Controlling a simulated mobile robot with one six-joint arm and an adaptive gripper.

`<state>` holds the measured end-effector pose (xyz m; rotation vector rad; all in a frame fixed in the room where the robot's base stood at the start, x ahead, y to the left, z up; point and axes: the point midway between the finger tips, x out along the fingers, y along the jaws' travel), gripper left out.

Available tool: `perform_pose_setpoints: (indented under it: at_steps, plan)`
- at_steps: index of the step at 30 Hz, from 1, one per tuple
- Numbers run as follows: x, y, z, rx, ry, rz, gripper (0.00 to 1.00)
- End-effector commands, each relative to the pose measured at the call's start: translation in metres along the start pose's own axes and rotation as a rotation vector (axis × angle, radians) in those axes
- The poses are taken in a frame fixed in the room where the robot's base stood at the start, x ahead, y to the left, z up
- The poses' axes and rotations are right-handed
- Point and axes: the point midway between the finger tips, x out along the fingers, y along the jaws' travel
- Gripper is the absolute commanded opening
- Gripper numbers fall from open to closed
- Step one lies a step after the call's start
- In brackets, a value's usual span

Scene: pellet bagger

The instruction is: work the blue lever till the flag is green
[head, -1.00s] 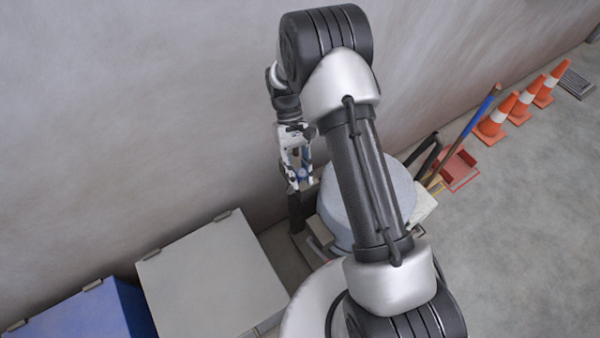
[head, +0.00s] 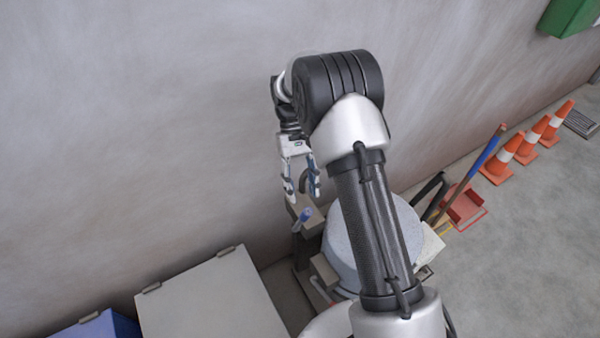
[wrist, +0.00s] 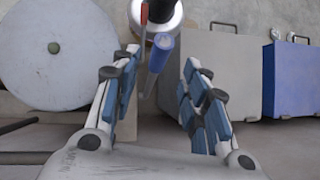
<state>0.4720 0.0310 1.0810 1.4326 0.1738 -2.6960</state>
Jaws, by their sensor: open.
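The blue lever (head: 302,219) stands tilted beside the round grey-white drum, with its blue grip pointing up. In the wrist view the blue grip (wrist: 162,48) shows just beyond the gap between the fingertips, apart from both. My gripper (head: 303,192) is open and empty, a little above the lever in the head view. It also shows in the wrist view (wrist: 161,68) with its blue pads spread wide. A thin red strip (wrist: 143,52) stands beside the grip; I cannot tell whether it is the flag. No green flag is seen.
The round drum (head: 350,235) is partly behind my arm. A grey lidded box (head: 205,300) and a blue box (head: 95,328) stand at lower left. The wall is close behind the lever. A broom, a red dustpan (head: 465,208) and orange cones (head: 503,160) stand right.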

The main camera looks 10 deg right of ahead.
Motion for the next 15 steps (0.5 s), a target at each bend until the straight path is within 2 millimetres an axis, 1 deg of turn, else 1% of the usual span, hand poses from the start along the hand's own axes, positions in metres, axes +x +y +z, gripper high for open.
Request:
perform_pose_setpoints:
  at_steps: [1,3,6,10,15]
  plan:
    - [-0.011,0.0,-0.001,0.0,0.003,0.0,0.41]
    - [-0.023,0.0,-0.001,0.0,0.003,0.0,0.41]
    - [-0.035,0.0,-0.001,0.0,0.002,0.0,0.41]
    - [-0.044,0.0,0.0,0.0,0.001,0.0,0.41]
    - [-0.046,0.0,0.0,0.0,-0.001,0.0,0.41]
